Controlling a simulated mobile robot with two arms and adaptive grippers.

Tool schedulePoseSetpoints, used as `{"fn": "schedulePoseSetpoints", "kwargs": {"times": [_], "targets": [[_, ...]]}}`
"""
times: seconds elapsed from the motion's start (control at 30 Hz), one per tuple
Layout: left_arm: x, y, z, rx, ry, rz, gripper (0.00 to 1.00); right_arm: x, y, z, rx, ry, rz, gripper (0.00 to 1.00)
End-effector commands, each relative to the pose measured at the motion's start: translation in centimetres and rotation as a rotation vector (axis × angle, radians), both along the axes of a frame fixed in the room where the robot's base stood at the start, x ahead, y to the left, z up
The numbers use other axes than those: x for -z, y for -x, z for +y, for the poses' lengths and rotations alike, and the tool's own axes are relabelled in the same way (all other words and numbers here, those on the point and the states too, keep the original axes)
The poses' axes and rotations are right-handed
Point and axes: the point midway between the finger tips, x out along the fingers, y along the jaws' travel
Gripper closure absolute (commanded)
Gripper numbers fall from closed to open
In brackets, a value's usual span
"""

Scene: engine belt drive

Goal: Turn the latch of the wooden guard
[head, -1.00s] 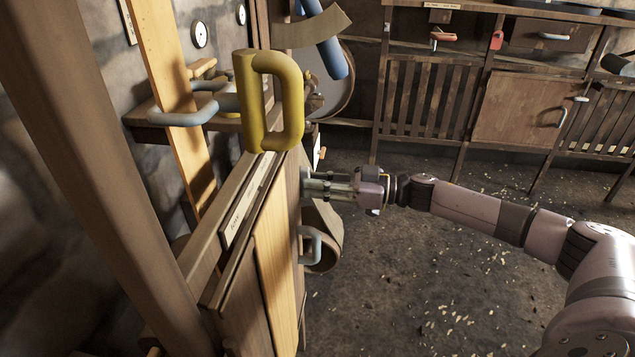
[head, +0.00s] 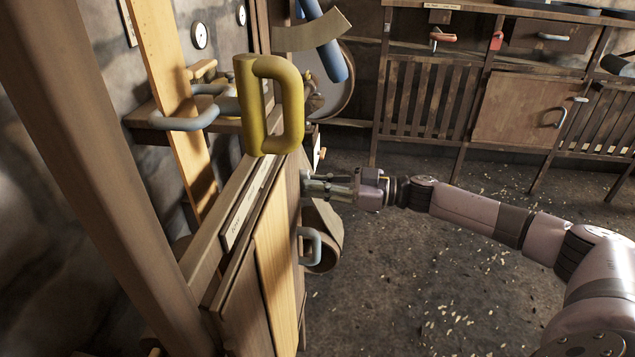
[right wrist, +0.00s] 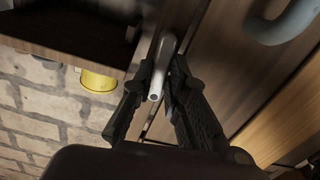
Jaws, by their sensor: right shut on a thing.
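The wooden guard (head: 277,255) is a plank panel left of centre in the head view, seen steeply from above. A grey curved handle (head: 316,247) is on its face; part of it also shows in the right wrist view (right wrist: 284,22). The latch (right wrist: 157,80) is a pale metal lever in the right wrist view. My right gripper (head: 308,184) is at the guard's face, above the grey handle. In the right wrist view its two dark fingers (right wrist: 158,90) are shut on the latch, one on each side. My left gripper is not in view.
A big yellow handle (head: 270,103) stands close above the guard's top edge. A thick wooden post (head: 105,160) is at the left. Slatted wooden cabinets (head: 425,100) line the back. The floor (head: 430,270) right of the guard is open, with scattered chips.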

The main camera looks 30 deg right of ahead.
Motion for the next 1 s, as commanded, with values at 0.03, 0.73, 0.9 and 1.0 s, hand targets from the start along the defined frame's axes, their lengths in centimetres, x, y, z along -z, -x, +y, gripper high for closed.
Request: {"fn": "schedulePoseSetpoints", "kwargs": {"times": [0.03,0.73,0.9,1.0], "targets": [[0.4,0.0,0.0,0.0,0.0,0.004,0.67,-0.1,0.0,0.0,0.0,0.019,-0.025,1.0],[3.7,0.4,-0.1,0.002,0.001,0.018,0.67,0.2,0.1,0.1,-0.001,0.409,-0.544,1.0],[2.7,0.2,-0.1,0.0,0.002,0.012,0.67,0.3,0.2,0.1,-0.001,0.508,-0.674,1.0],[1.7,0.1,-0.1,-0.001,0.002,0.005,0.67,0.3,0.2,0.2,-0.001,0.564,-0.749,1.0]]}}
